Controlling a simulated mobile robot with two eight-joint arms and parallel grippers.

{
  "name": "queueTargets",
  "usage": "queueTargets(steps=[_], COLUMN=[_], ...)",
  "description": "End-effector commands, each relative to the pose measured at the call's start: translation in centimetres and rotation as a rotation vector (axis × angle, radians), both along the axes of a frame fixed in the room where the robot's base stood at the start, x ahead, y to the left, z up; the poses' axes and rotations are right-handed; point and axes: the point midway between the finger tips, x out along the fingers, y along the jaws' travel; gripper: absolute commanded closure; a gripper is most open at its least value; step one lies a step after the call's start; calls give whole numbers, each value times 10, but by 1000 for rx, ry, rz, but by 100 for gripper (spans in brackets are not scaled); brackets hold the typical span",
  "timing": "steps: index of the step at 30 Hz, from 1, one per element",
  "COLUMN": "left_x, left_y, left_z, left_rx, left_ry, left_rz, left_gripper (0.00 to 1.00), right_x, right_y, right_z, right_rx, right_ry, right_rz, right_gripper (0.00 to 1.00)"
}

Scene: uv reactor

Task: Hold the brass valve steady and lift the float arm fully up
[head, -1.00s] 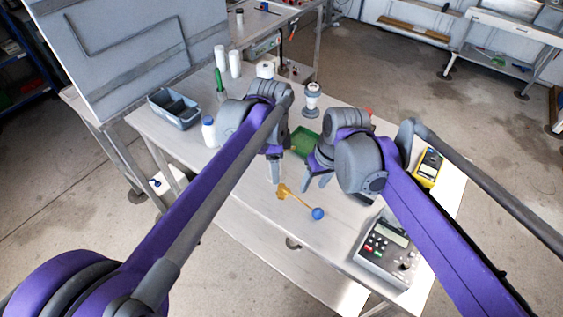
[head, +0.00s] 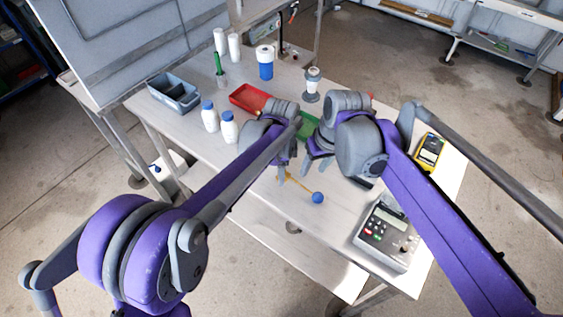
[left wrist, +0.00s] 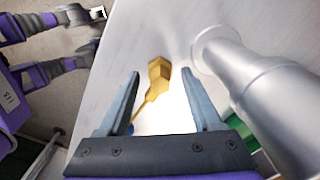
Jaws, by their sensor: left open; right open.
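The brass valve (left wrist: 159,72) shows between the open fingers of my left gripper (left wrist: 160,80) in the left wrist view, with a gap on each side. Its thin float arm (left wrist: 147,103) runs to a blue ball, mostly hidden by a finger there. In the head view the float arm (head: 300,185) slopes down right to the blue ball (head: 318,197); my left gripper (head: 283,174) hides most of the valve body. My right gripper (head: 315,166) is open and empty, just above and behind the float arm in the picture.
A silver cylinder (left wrist: 265,85) stands close to my left gripper's right finger. A grey control box (head: 385,233) and yellow meter (head: 429,150) lie at right. White bottles (head: 229,127), a red tray (head: 248,99) and a grey bin (head: 173,93) stand at left.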

Motion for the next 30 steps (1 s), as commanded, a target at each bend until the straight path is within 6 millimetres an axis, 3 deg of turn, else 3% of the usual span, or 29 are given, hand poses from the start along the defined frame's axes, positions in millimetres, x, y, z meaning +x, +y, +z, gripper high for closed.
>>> queueTargets(steps=[10,21,27,30], left_x=[0,0,0,0], left_y=[0,0,0,0], left_z=[-3,-3,-3,-3], left_rx=[0,0,0,0], left_ry=[0,0,0,0], left_rz=[0,0,0,0], left_gripper=[36,100,100,100], right_x=[0,0,0,0], right_y=[0,0,0,0], right_z=[0,0,0,0], right_rx=[0,0,0,0], right_ry=[0,0,0,-4], right_rz=[0,0,0,13], right_gripper=[50,50,50,35])
